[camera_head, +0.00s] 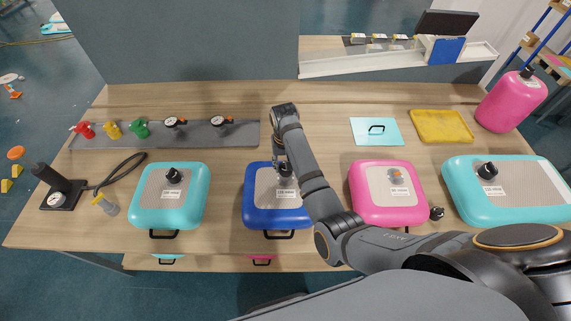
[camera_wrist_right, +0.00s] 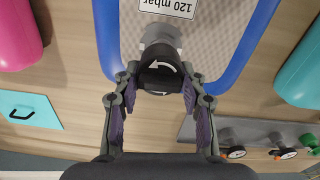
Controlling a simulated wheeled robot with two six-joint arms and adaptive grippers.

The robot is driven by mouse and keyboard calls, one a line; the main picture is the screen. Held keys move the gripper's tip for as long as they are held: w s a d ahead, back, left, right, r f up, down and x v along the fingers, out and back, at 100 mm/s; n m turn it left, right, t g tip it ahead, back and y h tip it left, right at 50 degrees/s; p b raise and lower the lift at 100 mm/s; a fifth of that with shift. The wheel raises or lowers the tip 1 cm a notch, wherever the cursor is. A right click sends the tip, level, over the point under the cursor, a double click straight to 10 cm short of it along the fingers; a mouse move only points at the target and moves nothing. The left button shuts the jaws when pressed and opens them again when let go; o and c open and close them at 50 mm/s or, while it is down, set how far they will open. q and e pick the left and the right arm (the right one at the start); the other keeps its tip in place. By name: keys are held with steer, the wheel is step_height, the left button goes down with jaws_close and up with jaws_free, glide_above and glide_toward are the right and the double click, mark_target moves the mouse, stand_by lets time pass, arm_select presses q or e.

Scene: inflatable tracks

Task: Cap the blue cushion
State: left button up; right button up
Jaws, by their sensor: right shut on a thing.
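The blue cushion (camera_head: 254,213) lies on the wooden table with a grey top panel and a black handle at its near edge. It also shows in the right wrist view (camera_wrist_right: 238,64), with a 120 mbar label. My right gripper (camera_head: 281,160) is over its far part. In the right wrist view my right gripper (camera_wrist_right: 160,86) is shut on a black cap (camera_wrist_right: 160,76) with a white curved arrow. The cap is at the grey valve (camera_wrist_right: 161,35) of the cushion; I cannot tell whether it is seated. My left gripper is not in view.
A turquoise cushion (camera_head: 146,208) lies left, a pink cushion (camera_head: 379,214) right, and a large turquoise cushion (camera_head: 530,208) far right. A loose black cap (camera_head: 437,213) lies between the right two. A grey strip (camera_head: 195,137) with fittings and gauges lies behind.

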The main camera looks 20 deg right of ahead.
steer(key=shift+f+b, duration=0.8)
steer(key=shift+f, duration=1.25)
steer(key=shift+r+n+p, duration=0.2)
steer(key=shift+n+p, duration=0.3)
steer(key=shift+p, duration=0.1)
steer(key=shift+n, duration=0.4)
steer(key=n, duration=0.2)
steer(key=shift+a+f+n, duration=0.1)
steer(key=shift+f+n, duration=0.05)
steer(key=shift+n, duration=0.65)
steer(key=shift+a+n, duration=0.1)
steer(key=shift+n, duration=1.1)
steer(key=n, duration=0.2)
steer(key=shift+n, duration=0.4)
